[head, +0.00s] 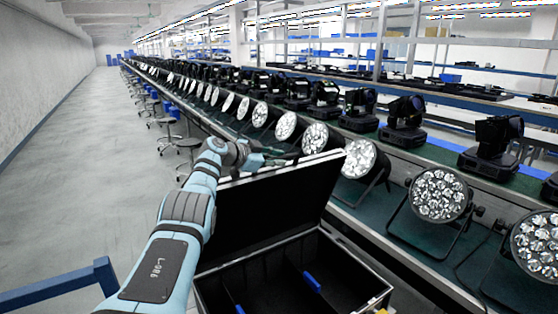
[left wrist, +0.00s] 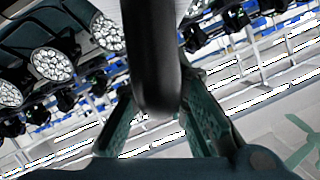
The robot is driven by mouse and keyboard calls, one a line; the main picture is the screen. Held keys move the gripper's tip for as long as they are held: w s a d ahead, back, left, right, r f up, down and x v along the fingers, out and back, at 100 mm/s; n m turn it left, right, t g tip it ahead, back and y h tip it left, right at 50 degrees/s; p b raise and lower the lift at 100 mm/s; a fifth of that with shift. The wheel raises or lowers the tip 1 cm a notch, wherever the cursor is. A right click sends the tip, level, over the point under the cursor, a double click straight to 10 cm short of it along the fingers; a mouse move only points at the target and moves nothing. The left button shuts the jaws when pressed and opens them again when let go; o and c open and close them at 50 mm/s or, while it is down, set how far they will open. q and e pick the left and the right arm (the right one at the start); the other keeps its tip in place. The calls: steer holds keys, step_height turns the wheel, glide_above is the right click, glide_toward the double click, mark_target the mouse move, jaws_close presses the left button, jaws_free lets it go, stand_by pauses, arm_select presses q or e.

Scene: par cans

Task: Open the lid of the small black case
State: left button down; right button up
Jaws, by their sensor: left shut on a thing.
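The small black case (head: 262,264) stands open at the bottom centre of the head view. Its lid (head: 275,205) is raised, leaning up at the back, with its dark inside facing me. My left gripper (head: 284,158) is at the lid's upper edge. In the left wrist view my left gripper (left wrist: 160,125) has a dark, rounded part (left wrist: 154,75) of the lid between its two fingers. I cannot tell whether that part is the edge or a handle. My right gripper is not in view.
Blue dividers or tabs (head: 312,282) show inside the case. A long bench to the right carries round LED par cans (head: 439,195) and black moving-head lights (head: 403,122), close to the lid's right side. A blue rail (head: 60,288) is at the lower left. The grey floor (head: 95,165) at left is clear.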

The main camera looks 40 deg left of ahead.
arm_select(q)
steer(key=c, duration=1.8)
jaws_free()
steer(key=shift+w, duration=0.1)
steer(key=shift+c, duration=0.2)
steer(key=shift+w+f, duration=0.1)
steer(key=shift+s+a, duration=0.3)
steer(key=shift+s, duration=0.2)
steer(key=v, duration=1.1)
steer(key=shift+d+r, duration=0.25)
steer(key=shift+d, duration=0.1)
steer(key=shift+w, duration=0.15)
